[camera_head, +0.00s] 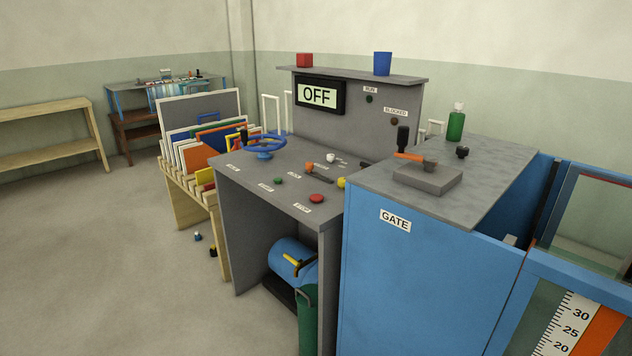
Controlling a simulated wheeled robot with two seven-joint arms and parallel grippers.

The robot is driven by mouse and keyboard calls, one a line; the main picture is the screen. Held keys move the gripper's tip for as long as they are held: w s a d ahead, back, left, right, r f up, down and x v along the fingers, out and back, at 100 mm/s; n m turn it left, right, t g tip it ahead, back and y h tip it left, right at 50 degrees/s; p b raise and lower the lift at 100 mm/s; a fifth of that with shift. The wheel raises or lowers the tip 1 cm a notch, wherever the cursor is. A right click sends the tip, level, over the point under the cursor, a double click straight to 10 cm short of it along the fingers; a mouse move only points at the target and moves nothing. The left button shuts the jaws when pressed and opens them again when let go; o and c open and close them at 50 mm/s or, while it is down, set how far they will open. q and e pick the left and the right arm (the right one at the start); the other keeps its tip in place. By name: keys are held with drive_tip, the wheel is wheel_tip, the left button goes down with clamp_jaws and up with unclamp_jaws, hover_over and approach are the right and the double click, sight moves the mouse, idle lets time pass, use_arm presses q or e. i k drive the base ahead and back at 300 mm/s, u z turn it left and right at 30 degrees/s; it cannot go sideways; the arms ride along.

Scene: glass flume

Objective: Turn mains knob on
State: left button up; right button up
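The grey control desk (250,178) stands in the middle, with a display (319,95) on its back panel reading OFF. A small white knob (331,157) sits towards the back of the desk top, with tiny marks beside it. It may be the mains knob, but the labels there are too small to read, and I cannot tell its exact setting. A dark lever with an orange part (317,170) lies just in front of it. Neither of my grippers is in view.
The desk also carries a blue handwheel (264,143), a green button (278,181), a red button (317,198) and a yellow control (341,183). The blue GATE cabinet (415,275) stands close at right, with a lever (408,156) and green bottle (456,124).

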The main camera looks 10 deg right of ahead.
sight(341, 182)
drive_tip(key=z, duration=0.05)
drive_tip(key=k, duration=0.3)
drive_tip(key=u, duration=1.45)
drive_tip(key=i, duration=1.65)
drive_tip(key=z, duration=1.2)
drive_tip(key=i, duration=0.85)
drive_tip(key=z, duration=0.85)
